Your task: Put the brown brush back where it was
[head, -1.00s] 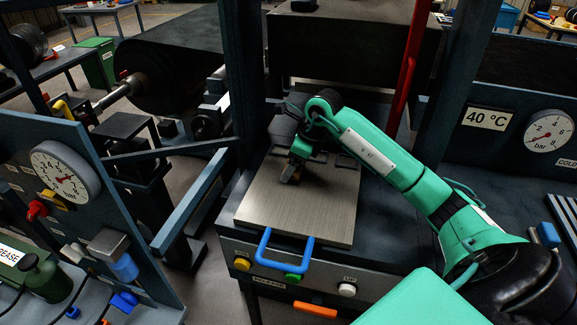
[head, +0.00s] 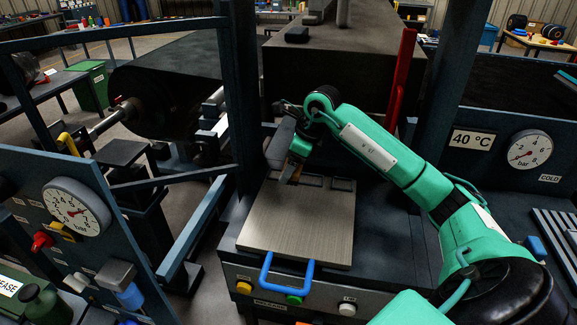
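My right arm reaches in from the right, and its gripper (head: 292,176) is over the back part of a flat metal plate (head: 298,225) with a blue handle (head: 284,280). A small brown patch (head: 294,172) shows at the fingertips. It may be part of the brown brush, but it is too small to tell. The fingers are small and partly hidden, so I cannot see whether they are open or shut. No other brown brush can be made out. My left gripper is not in view.
A red upright bar (head: 402,75) and dark frame posts (head: 240,90) stand around the plate. A pressure gauge (head: 75,207) and a green bottle (head: 45,305) are at the left. A second gauge (head: 530,150) is at the right. Most of the plate is bare.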

